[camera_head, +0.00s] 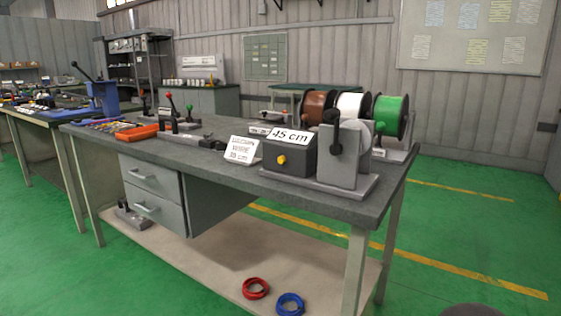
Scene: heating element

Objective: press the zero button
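A dark grey box (289,157) with a white display reading "45 cm" (290,137) stands near the right end of the grey workbench. A yellow button (281,160) sits on the front face of the box; I cannot read any label on it. A white sign (243,151) leans beside the box on its left; its last line seems to read a length in cm. My gripper is not in view.
A grey crank unit (343,152) stands right of the box, with brown, white and green spools (390,115) behind. The workbench (205,160) has drawers (150,178) and a lower shelf. Red (255,288) and blue coils (290,304) lie low in front. Green floor is clear at right.

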